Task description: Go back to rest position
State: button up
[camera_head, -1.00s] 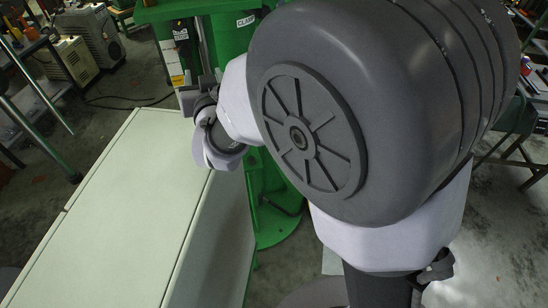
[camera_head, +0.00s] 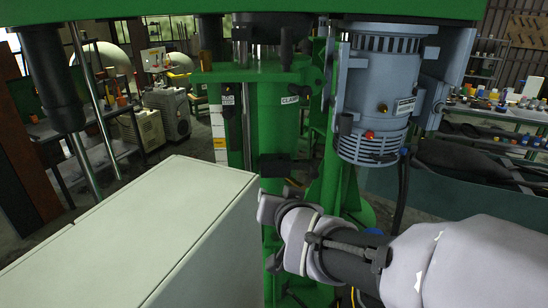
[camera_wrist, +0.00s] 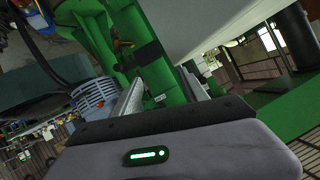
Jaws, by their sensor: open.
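My arm reaches in from the lower right of the head view. My gripper (camera_head: 270,207) is at its far end, just right of the white cabinet's far corner and in front of the green disperser machine (camera_head: 283,125). Its fingers are small and hard to make out there. In the wrist view, my gripper (camera_wrist: 162,85) shows two finger pieces set apart, with no object seen between them. The green column of the machine shows beyond them.
The white cabinet (camera_head: 130,235) fills the lower left, close to my gripper. A blue-grey motor (camera_head: 375,95) hangs on the machine to the right. A green beam (camera_head: 300,10) crosses the top. Shelves with colourful items (camera_head: 495,115) stand at the back right.

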jog(key=s+d+f+m+g+b, duration=0.1)
jog(key=s+f+b, duration=0.3)
jog(key=s, duration=0.4)
jog(key=s+d+f+m+g+b, duration=0.1)
jog(key=s+d+f+g+b, duration=0.2)
jog(key=s+f, duration=0.4)
jog(key=s+d+f+g+b, duration=0.3)
jog(key=s+d+f+b, duration=0.1)
jog(key=s, duration=0.6)
jog(key=shift+s+f+m+b, duration=0.4)
jog(key=shift+f+b, duration=0.2)
jog(key=shift+f, duration=0.15)
